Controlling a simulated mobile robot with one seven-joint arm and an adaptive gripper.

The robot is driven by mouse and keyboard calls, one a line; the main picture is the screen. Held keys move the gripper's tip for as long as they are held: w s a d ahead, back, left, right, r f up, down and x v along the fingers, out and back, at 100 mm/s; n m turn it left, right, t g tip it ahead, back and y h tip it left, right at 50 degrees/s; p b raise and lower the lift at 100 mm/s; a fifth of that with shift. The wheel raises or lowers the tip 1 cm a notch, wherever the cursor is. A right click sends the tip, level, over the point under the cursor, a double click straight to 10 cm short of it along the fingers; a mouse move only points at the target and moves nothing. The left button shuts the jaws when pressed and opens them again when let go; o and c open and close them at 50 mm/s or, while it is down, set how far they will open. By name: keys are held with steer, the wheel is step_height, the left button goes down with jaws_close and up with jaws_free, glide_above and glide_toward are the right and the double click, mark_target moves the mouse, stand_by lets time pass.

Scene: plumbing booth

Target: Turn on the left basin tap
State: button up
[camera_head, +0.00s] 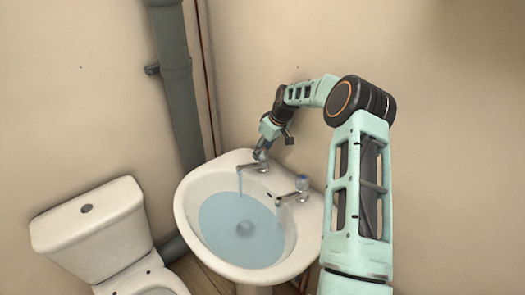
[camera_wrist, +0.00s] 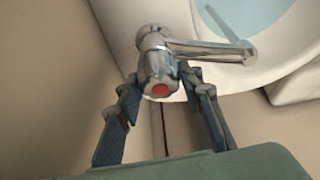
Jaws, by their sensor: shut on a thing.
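The left basin tap (camera_head: 252,164) is chrome and stands at the back left of the white basin (camera_head: 184,215). A thin stream of water (camera_head: 240,184) falls from its spout. In the wrist view the tap's spout (camera_wrist: 205,49) reaches right over the basin, and its knob (camera_wrist: 160,76) has a red end. My gripper (camera_head: 263,151) is at this tap from above. Its two fingers (camera_wrist: 162,84) are on either side of the knob and shut on it. The finger contacts are partly hidden in the head view.
A second chrome tap (camera_head: 298,190) with a bluish top stands at the basin's right. Blue water (camera_head: 236,225) lies in the bowl. A white toilet (camera_head: 95,235) is at the left. A grey pipe (camera_head: 176,85) runs down the wall behind.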

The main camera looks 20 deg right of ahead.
steer(key=shift+n, duration=0.6)
steer(key=o, duration=1.2)
steer(key=shift+c, duration=0.2)
step_height(320, 180, up, 10)
